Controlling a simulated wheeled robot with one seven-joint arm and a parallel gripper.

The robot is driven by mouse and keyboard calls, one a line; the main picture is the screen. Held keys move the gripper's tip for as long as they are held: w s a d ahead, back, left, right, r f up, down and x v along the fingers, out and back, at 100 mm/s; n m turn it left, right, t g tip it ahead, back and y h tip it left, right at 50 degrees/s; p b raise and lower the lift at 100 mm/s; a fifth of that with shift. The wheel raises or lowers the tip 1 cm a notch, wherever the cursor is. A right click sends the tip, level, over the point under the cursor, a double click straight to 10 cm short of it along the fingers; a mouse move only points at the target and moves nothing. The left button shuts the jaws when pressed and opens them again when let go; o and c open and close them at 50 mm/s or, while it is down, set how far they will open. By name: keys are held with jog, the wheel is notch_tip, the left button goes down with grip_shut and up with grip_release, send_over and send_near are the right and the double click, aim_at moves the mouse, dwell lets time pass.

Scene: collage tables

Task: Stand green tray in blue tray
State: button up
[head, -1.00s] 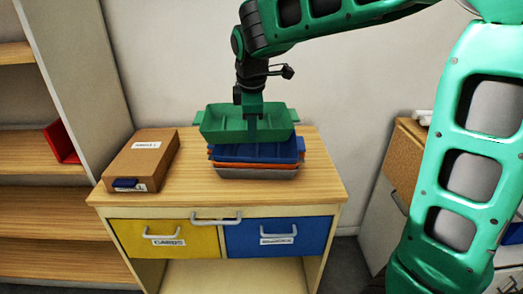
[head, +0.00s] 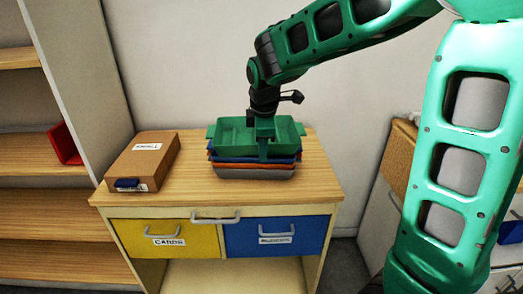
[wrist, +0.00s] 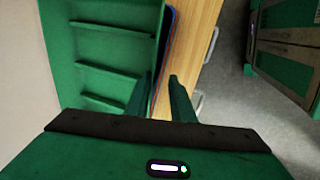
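The green tray (head: 286,131) sits level on top of the stack, resting in the blue tray (head: 284,160). Only a thin band of the blue tray's rim shows beneath it. My gripper (head: 263,155) points down at the green tray's near wall. In the wrist view, my gripper (wrist: 162,78) has one finger inside the green tray (wrist: 105,25) and one outside. A gap shows between the wall and the outer finger, so the fingers look open around the wall.
An orange tray (head: 280,166) and a grey tray (head: 255,173) lie under the blue one on the wooden cabinet top (head: 205,187). A brown box (head: 142,160) stands at the left. A shelf unit (head: 50,205) is further left. The front right of the top is clear.

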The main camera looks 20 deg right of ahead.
jog(key=shift+d+f, duration=0.25)
jog(key=shift+f, duration=0.3)
dwell(0.4)
jog(key=r, duration=0.1)
jog(key=w+r, duration=0.1)
jog(key=r, duration=0.1)
jog(key=shift+w+a+r, duration=0.1)
jog(key=shift+w+a, duration=0.1)
jog(key=shift+a, duration=0.05)
jog(key=s+d+v, duration=0.1)
jog(key=v, duration=0.8)
jog(key=s+d+f+m+g, duration=0.1)
jog(key=s+d+f+m, duration=0.2)
jog(key=s+d+m, duration=0.25)
jog(key=s+d+f+m+g, duration=0.1)
jog(key=s+d+f+m, duration=0.25)
jog(key=s+d, duration=0.35)
jog(key=s+d+f+m, duration=0.2)
jog(key=s+f+m, duration=0.1)
jog(key=s+m, duration=0.3)
jog(key=s+d+f+m+g+y, duration=0.1)
jog(key=s+f+m, duration=0.3)
jog(key=s, duration=0.6)
jog(key=shift+d+m, duration=0.65)
jog(key=shift+m, duration=0.45)
